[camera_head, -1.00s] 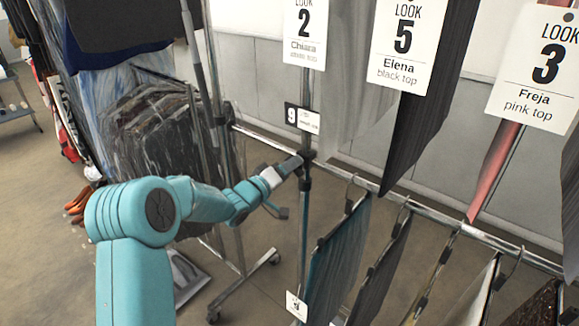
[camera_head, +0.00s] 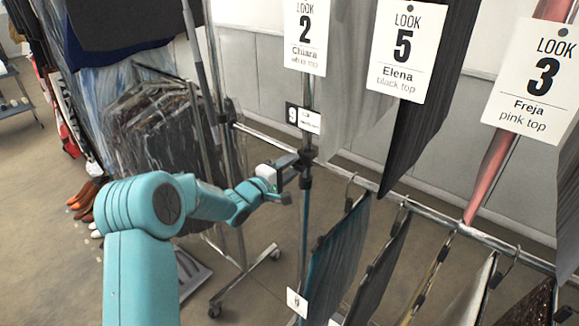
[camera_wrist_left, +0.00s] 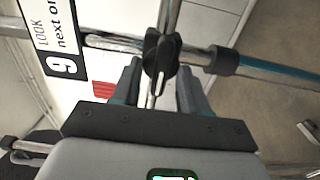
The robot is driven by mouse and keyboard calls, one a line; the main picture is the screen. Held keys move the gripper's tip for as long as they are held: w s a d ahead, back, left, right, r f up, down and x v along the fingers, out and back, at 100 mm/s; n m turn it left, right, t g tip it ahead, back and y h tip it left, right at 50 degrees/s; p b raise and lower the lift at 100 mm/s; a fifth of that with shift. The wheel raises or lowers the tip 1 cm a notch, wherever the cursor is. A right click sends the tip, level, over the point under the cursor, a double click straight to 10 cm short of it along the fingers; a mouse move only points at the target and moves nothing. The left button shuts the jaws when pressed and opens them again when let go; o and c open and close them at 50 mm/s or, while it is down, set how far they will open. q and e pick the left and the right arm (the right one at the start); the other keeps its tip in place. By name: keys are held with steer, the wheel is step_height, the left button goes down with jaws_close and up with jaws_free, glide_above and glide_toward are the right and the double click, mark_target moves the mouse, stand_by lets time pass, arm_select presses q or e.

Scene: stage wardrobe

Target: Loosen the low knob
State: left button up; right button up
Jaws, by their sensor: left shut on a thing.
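The low knob (camera_wrist_left: 161,54) is black and lobed, at a black joint on the chrome rack post, in the left wrist view. In the head view the black joint (camera_head: 306,158) is on the post at rail height; the knob itself is mostly hidden by my gripper. My left gripper (camera_head: 297,168) reaches it from the left. In the left wrist view its two dark fingers (camera_wrist_left: 157,82) stand on either side of the knob and are shut on it. My right gripper is not in view.
A "9" label (camera_head: 303,118) is on the post just above. Hanging garments (camera_head: 335,255) crowd the rail (camera_head: 440,215) at the right. Look cards (camera_head: 408,50) hang above. A plastic-covered garment rack (camera_head: 165,130) stands behind my arm. Some floor at left is bare.

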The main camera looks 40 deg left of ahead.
arm_select(q)
steer(key=shift+f, duration=0.1)
stand_by(0.3)
steer(key=o, duration=1)
steer(key=s+b, duration=0.1)
steer(key=s, duration=0.4)
steer(key=s+b, duration=0.1)
steer(key=s, duration=0.5)
steer(key=s+a+b, duration=0.1)
steer(key=s, duration=0.4)
steer(key=shift+s+a+b, duration=0.1)
steer(key=shift+s+b, duration=0.1)
steer(key=shift+b, duration=0.1)
steer(key=shift+s, duration=0.1)
